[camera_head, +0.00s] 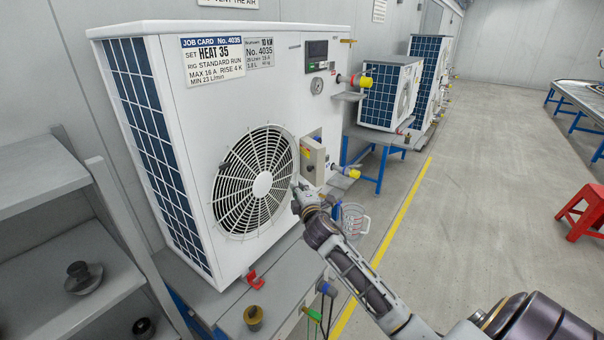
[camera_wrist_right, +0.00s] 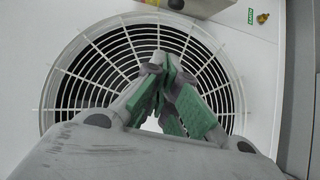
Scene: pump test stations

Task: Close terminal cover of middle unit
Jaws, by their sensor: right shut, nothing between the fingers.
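The large white pump unit (camera_head: 215,75) stands closest to me, with a job card on its front. A small grey-beige terminal box or cover (camera_head: 315,165) with a yellow label juts from its front, right of the round fan grille (camera_head: 235,190). I cannot tell for sure how far its cover stands open. Its lower edge (camera_wrist_right: 200,6) shows at the top of the right wrist view. My right gripper (camera_head: 297,187) is shut and empty, in front of the grille's right edge and below the box. Its closed fingertips (camera_wrist_right: 168,72) show before the grille. My left gripper is not in view.
Smaller white units (camera_head: 392,90) stand farther along the wall on blue-legged benches. Yellow-capped pipe fittings (camera_head: 361,81) stick out right of the near unit. A grey shelf (camera_head: 75,270) stands at the left, a red stool (camera_head: 585,212) at the right. The floor between is clear.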

